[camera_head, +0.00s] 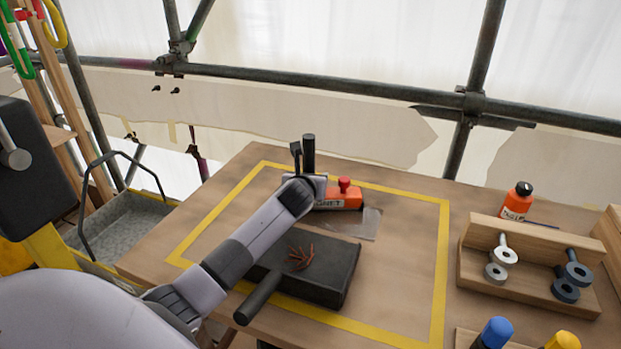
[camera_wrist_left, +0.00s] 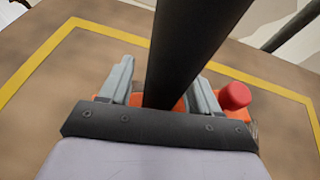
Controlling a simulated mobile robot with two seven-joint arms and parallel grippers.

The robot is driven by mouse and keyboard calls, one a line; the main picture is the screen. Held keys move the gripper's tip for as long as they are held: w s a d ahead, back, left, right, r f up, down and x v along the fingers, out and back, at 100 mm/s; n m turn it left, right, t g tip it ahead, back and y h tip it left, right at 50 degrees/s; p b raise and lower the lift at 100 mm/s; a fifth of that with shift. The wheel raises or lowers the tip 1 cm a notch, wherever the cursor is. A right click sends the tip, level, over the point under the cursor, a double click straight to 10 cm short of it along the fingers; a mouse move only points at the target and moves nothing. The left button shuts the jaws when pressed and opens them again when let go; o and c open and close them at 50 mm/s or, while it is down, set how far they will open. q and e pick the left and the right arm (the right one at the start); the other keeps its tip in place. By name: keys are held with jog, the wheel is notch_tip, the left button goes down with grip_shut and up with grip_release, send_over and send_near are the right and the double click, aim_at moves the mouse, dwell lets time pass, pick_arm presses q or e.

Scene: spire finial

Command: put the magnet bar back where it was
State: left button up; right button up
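The magnet bar (camera_head: 345,199) is an orange block with a red knob and partly readable lettering. It lies inside the yellow outline on the wooden table, partly hidden by my left gripper (camera_head: 308,184). A black cylinder (camera_head: 308,150) stands up at the gripper. In the left wrist view the cylinder (camera_wrist_left: 190,45) passes between the two spread fingers of my left gripper (camera_wrist_left: 163,80), with orange showing at both its sides. The orange block (camera_wrist_left: 105,38) and red knob (camera_wrist_left: 236,95) show beyond the fingers. I see no clear finger contact. My right gripper is out of view.
A dark slab (camera_head: 335,275) with a round handle and reddish-brown thin pieces (camera_head: 300,257) lies nearer me. A translucent sheet (camera_head: 368,226) lies beside the magnet bar. A wooden rack (camera_head: 483,267) with rollers and an orange bottle (camera_head: 516,203) stand to the right.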

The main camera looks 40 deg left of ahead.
pick_arm(q)
jog(key=shift+r, duration=0.1)
jog(key=shift+r, duration=0.1)
jog(key=shift+s+d+r, duration=0.1)
jog(key=shift+s+d, duration=0.05)
jog(key=shift+s, duration=0.1)
jog(key=p+v, duration=0.1)
jog(key=v, duration=1)
jog(key=shift+s, duration=0.15)
jog(key=shift+r, duration=0.1)
